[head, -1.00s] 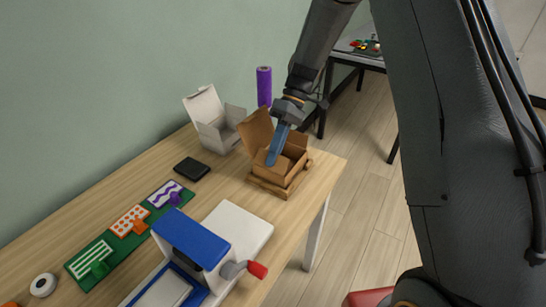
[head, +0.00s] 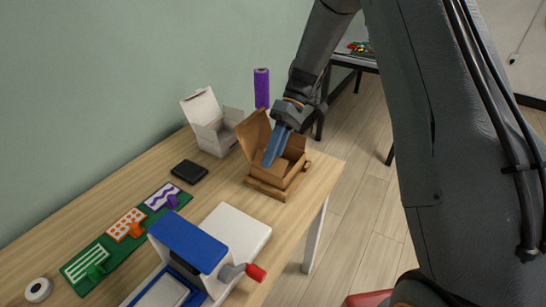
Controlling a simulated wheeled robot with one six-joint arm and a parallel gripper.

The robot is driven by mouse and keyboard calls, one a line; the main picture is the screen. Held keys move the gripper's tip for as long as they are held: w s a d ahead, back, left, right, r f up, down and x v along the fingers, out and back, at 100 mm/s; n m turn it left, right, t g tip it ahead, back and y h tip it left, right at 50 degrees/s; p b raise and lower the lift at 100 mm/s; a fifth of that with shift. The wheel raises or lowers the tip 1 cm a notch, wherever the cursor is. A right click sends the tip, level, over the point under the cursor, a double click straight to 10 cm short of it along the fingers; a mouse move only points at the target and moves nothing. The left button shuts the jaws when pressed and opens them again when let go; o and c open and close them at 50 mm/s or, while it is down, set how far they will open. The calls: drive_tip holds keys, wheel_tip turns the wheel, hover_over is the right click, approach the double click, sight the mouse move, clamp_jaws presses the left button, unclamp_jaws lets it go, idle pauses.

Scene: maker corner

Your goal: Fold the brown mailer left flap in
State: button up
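The brown mailer (head: 282,185) is an open cardboard box near the far right end of the wooden table. Its lid (head: 255,137) stands up at the back left. My gripper (head: 269,162) points down over the box, its blue fingers at the left part of the opening, beside the raised lid. The fingers overlap in this view, so I cannot tell whether they are open or shut, or whether they touch a flap. The left flap is hard to make out behind the fingers.
A white open box (head: 215,132) and a purple roll (head: 262,88) stand behind the mailer. A black pad (head: 189,172), a green stencil board (head: 112,243) and a blue-and-white press (head: 190,243) with a red-tipped handle lie nearer. Bare table (head: 222,187) lies between pad and mailer.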

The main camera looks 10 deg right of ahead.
drive_tip(key=shift+w, duration=0.1)
drive_tip(key=b+v, duration=0.1)
drive_tip(key=v, duration=0.6)
drive_tip(key=shift+w+d+r+b, duration=0.15)
drive_tip(key=shift+d+r+b, duration=0.05)
drive_tip(key=shift+r+b, duration=0.15)
